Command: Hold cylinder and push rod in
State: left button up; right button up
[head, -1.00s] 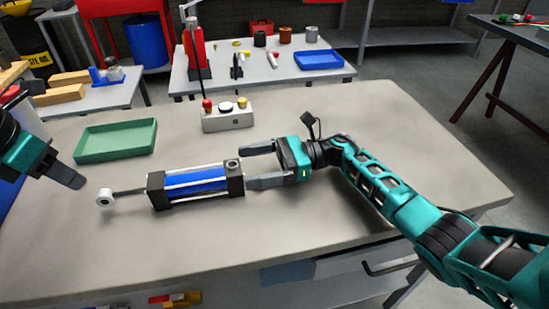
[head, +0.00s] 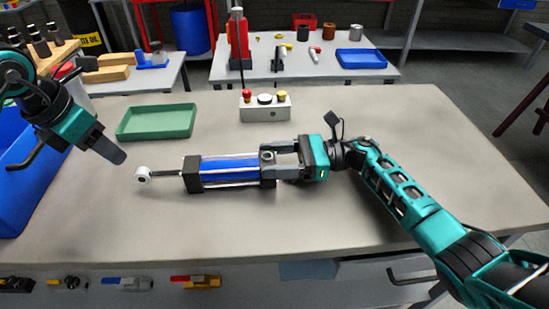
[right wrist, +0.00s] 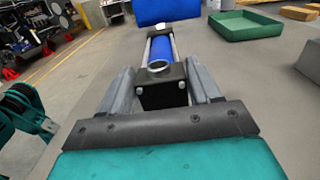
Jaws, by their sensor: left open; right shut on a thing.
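The cylinder (head: 228,170), blue with black end blocks, lies on the grey workbench (head: 330,225). Its rod (head: 167,174) sticks out to the left and ends in a white ring eye (head: 143,174). My right gripper (head: 277,163) is shut on the right end block of the cylinder. The right wrist view shows the two fingers either side of the black end block (right wrist: 161,87). My left gripper (head: 122,158) is above and left of the rod eye, apart from it. It is open and empty; its second finger is hard to make out.
A green tray (head: 157,121) and a control box with buttons (head: 265,107) stand behind the cylinder. A blue bin (head: 20,190) is at the left edge. The bench is clear in front of the cylinder.

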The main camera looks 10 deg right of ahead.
grip_shut()
dwell(0.3)
jog(key=shift+o, duration=0.6)
grip_release()
jog(key=c, duration=0.9)
